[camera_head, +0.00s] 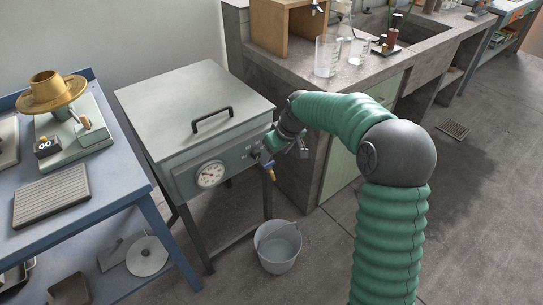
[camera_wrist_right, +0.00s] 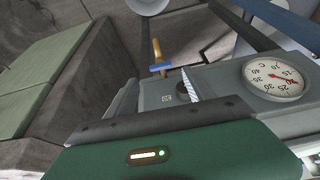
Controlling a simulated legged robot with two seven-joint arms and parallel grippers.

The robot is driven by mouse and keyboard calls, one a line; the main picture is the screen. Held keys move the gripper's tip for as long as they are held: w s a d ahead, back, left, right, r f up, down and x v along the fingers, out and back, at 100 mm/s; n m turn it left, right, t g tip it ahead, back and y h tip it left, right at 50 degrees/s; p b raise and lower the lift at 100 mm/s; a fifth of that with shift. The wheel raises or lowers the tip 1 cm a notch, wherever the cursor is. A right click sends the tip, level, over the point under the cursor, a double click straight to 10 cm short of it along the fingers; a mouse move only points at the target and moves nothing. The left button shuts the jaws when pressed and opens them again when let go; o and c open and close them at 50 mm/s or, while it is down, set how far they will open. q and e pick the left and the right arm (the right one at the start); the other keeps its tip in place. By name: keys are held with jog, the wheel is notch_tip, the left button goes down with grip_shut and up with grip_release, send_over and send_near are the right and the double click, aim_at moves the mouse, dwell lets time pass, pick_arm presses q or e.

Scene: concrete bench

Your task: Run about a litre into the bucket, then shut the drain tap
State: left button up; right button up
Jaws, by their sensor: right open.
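The drain tap (camera_head: 270,168), brass with a blue handle, is low on the front of a grey metal tank (camera_head: 190,100). It also shows in the right wrist view (camera_wrist_right: 156,62), its blue handle lying across the brass body. I see no stream from it. The grey bucket (camera_head: 278,247) stands upright on the floor below the tap; I cannot tell whether it holds water. My right gripper (camera_head: 264,152) is open at the tank's front panel, just above the tap, and partly hidden by my wrist. It holds nothing that I can see. My left gripper is not in view.
A round dial (camera_head: 210,174) is on the tank front, left of the tap. A blue table (camera_head: 130,150) with instruments stands at left. A concrete bench (camera_head: 290,65) with glass beakers (camera_head: 327,55) stands at right.

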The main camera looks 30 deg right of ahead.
jog(key=p+v, duration=0.3)
jog(key=v, duration=0.8)
jog(key=s+a+f+g, duration=0.1)
jog(key=s+a+f, duration=0.6)
jog(key=s+a, duration=0.2)
jog(key=s+a+f+g, duration=0.1)
jog(key=s+a+f, duration=0.5)
jog(key=s+a, duration=0.35)
jog(key=w+p+v, duration=0.2)
jog(key=p+v, duration=0.9)
jog(key=p, duration=0.1)
jog(key=w+r+p+v, duration=0.1)
jog(key=w+p+v, duration=0.2)
jog(key=p+v, duration=0.8)
jog(key=shift+w+r+m+p, duration=0.2)
jog(key=shift+r+m+p, duration=0.2)
jog(key=shift+p, duration=0.25)
